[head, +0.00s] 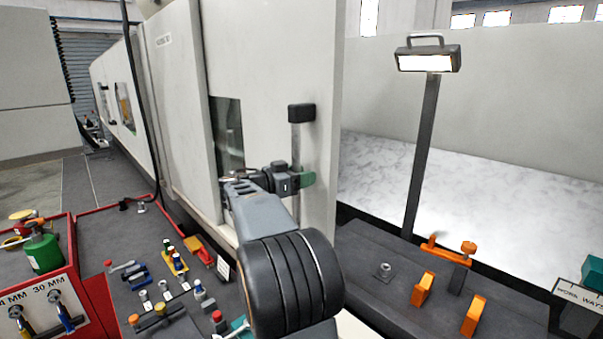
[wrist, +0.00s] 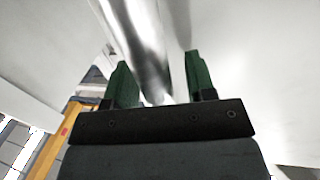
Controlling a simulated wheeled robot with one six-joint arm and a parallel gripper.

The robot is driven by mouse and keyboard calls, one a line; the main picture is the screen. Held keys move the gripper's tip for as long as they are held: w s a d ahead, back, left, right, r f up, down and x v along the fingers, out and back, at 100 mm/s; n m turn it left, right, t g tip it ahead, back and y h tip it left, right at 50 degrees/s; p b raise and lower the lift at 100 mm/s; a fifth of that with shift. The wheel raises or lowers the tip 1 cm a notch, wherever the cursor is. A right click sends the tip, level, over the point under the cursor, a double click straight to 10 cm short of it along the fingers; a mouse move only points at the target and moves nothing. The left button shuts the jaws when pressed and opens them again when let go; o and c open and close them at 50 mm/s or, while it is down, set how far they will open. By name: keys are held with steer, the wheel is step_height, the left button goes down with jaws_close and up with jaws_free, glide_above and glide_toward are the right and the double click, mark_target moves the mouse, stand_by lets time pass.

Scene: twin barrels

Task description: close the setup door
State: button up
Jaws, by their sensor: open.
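The setup door (head: 270,60) is a tall white panel in the middle of the head view. Its handle (head: 296,140) is an upright metal bar with a black mount at the top; my gripper and arm hide its lower part. My gripper (head: 305,179) is at the handle, with a green fingertip showing to its right. In the wrist view the bar (wrist: 140,40) runs between the two green fingers of my gripper (wrist: 160,82). The fingers are open, with a gap to the right of the bar. I cannot tell whether the left finger touches it.
A dark window (head: 228,135) is left of the door. A work lamp (head: 428,60) on a dark post stands right, above a dark bench (head: 365,292) with orange fixtures. A tool cart (head: 120,235) with small tools and a red bin (head: 75,262) are at lower left.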

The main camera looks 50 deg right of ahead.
jaws_close()
stand_by(0.5)
